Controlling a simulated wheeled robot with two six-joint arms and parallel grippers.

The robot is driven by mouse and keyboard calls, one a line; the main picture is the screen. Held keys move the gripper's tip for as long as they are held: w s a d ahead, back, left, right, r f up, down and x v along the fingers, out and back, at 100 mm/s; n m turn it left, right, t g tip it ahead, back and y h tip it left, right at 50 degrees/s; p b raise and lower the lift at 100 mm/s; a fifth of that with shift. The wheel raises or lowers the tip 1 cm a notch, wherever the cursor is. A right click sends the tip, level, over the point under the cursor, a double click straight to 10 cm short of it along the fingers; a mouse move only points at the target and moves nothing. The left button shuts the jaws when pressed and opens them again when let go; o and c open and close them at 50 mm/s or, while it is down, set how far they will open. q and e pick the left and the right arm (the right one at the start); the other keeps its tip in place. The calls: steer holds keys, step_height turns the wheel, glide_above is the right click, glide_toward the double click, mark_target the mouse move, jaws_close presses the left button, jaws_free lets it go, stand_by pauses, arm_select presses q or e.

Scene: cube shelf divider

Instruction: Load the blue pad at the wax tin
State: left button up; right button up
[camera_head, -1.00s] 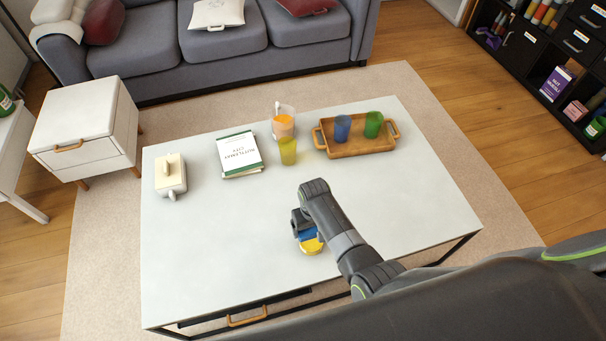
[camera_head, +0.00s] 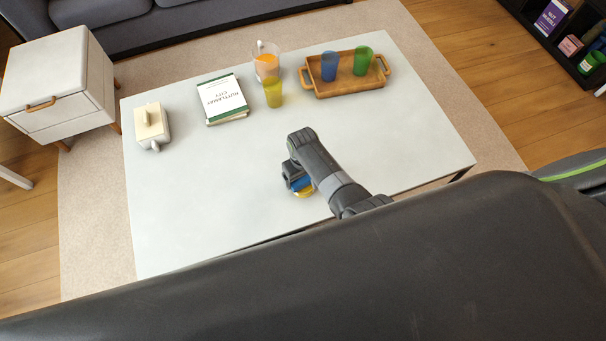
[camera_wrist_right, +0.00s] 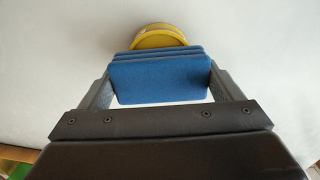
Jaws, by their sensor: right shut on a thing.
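My right gripper (camera_wrist_right: 160,92) is shut on a blue pad (camera_wrist_right: 160,75), with one finger at each side edge. The pad looks layered and flat. A round yellow wax tin (camera_wrist_right: 158,38) lies just beyond the pad in the right wrist view, partly hidden by it. I cannot tell whether pad and tin touch. In the head view my right gripper (camera_head: 294,178) hangs low over the near part of the table, covering much of the blue pad (camera_head: 301,184). The tin (camera_head: 305,194) shows as a yellow rim beside it. My left gripper is not in view.
The white table (camera_head: 200,210) is clear on its left and near parts. Farther back are a butter dish (camera_head: 151,125), a book (camera_head: 222,99), a yellow cup (camera_head: 273,92), a jug (camera_head: 266,66) and a wooden tray (camera_head: 345,87) with blue and green cups.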

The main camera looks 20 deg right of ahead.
steer(key=shift+f+b, duration=0.35)
steer(key=shift+f, duration=0.05)
stand_by(0.4)
steer(key=o, duration=0.7)
steer(key=shift+c, duration=0.3)
steer(key=shift+c, duration=0.2)
steer(key=shift+r+p, duration=0.15)
steer(key=shift+p, duration=0.2)
steer(key=c, duration=0.8)
stand_by(0.3)
